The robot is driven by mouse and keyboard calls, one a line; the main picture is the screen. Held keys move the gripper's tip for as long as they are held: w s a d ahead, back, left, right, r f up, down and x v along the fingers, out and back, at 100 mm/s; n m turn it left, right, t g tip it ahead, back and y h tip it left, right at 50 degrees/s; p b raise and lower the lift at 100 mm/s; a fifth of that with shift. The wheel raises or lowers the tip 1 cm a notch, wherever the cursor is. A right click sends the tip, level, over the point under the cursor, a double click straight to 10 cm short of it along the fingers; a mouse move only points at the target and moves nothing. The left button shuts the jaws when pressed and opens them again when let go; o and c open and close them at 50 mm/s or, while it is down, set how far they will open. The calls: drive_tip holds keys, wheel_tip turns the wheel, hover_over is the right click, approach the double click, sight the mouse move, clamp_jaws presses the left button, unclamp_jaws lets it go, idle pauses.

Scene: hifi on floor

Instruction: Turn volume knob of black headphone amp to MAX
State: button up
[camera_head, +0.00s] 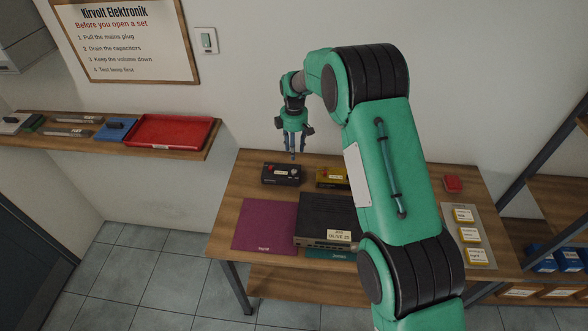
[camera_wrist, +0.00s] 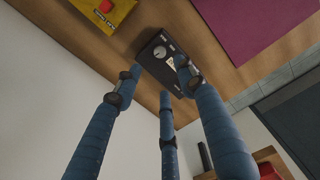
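The black headphone amp (camera_head: 283,180) is a small black box at the back left of the wooden table, with a pale label on top. In the wrist view the amp (camera_wrist: 176,79) shows a round silver-grey knob (camera_wrist: 159,52) on its face; I cannot read the knob's setting. My gripper (camera_head: 292,155) points down above the back of the amp. In the wrist view its three blue fingers (camera_wrist: 160,86) are spread apart, with nothing between them. Two fingertips overlap the amp's outline there; I see no clear contact with the knob.
A yellow box (camera_head: 329,179) stands just right of the amp. A larger black device (camera_head: 322,209) sits in front, beside a purple mat (camera_head: 262,226). A wall shelf (camera_head: 195,152) with a red tray (camera_head: 170,130) is at left. A grey strip with yellow labelled items lies at right.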

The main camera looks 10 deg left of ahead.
sight(294, 171)
wheel_tip(294, 171, down, 12)
drive_tip(key=shift+p, duration=0.85)
clamp_jaws()
